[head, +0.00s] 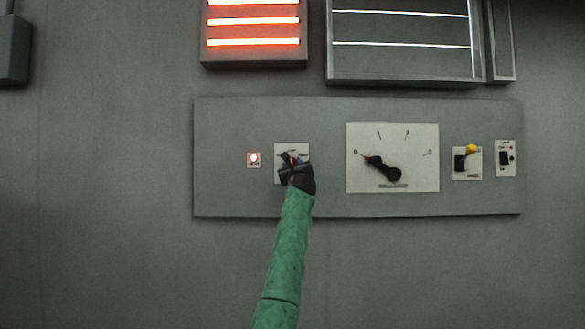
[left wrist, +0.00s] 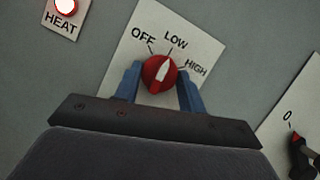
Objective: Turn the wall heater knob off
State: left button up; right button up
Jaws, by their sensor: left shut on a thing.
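The red heater knob (left wrist: 153,73) has a white pointer and sits on a pale plate (left wrist: 126,62) marked OFF, LOW and HIGH. The pointer is toward the LOW mark. My left gripper (head: 292,166) is shut on the knob, with one blue finger on each side of it in the left wrist view. In the head view the gripper covers most of the knob and part of its plate (head: 281,149). The HEAT lamp (left wrist: 67,8) beside the plate is lit, and the wall heater (head: 253,34) above glows orange-red. My right gripper is not in view.
The grey panel (head: 225,195) also carries a large black dial (head: 382,169), a yellow-tipped lever (head: 471,149) and a small switch (head: 505,158) to the right. A metal-framed unit (head: 405,78) hangs above. The wall below is bare.

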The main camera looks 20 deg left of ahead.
pick_arm(q)
jog(key=shift+n, duration=0.4)
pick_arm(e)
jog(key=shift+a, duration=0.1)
pick_arm(q)
jog(key=n+g+y, duration=0.1)
jog(key=n, duration=0.2)
jog(key=n+g+b, duration=0.1)
jog(key=n+g, duration=0.1)
jog(key=n, duration=0.2)
jog(key=n+g+y, duration=0.1)
jog(key=n, duration=0.3)
jog(key=shift+d+r+g+y, duration=0.2)
jog(key=shift+g+y, duration=0.1)
jog(key=shift+g, duration=0.1)
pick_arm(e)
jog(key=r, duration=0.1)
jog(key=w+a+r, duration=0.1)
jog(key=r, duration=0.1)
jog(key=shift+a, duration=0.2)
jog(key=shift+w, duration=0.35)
pick_arm(q)
jog(key=o, duration=1)
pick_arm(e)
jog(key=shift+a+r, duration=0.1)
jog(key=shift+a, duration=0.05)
